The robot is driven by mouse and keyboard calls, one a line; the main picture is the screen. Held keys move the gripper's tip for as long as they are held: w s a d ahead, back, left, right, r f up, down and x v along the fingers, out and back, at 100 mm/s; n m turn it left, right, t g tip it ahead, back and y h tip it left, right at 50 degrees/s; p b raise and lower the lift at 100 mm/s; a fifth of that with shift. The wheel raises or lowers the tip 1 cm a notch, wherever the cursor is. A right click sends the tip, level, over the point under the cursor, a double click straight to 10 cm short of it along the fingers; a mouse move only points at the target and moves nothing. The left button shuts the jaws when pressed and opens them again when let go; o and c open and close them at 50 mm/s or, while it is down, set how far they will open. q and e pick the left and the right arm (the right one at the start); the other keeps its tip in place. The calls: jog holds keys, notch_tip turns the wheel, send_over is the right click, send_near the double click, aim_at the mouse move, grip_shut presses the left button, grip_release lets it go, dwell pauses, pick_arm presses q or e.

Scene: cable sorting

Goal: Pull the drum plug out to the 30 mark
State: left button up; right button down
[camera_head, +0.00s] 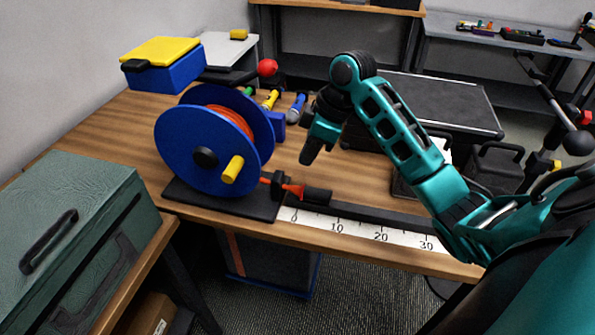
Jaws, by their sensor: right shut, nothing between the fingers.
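The blue cable drum (192,150) with orange cable and a yellow crank knob stands on a black base at the table's front. The plug (316,195), a black cylinder with an orange-red part behind it, lies just right of the drum's guide, near the 0 mark. The white scale (358,232) runs right along the table's front edge, with marks 0, 10, 20 and 30. My right gripper (309,157) is shut and empty, above the table behind the plug and apart from it. My left gripper is not in view.
Several screwdriver-like tools (270,99) lie behind the drum. A blue box with a yellow lid (163,65) stands at the back left. A green case (75,220) is at the front left. A black case (430,100) is behind my right arm. A black rail (370,212) lies along the scale.

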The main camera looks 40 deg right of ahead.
aim_at(317, 195)
jog(key=x, duration=0.9)
jog(key=shift+a+f, duration=0.1)
jog(key=shift+f, duration=0.2)
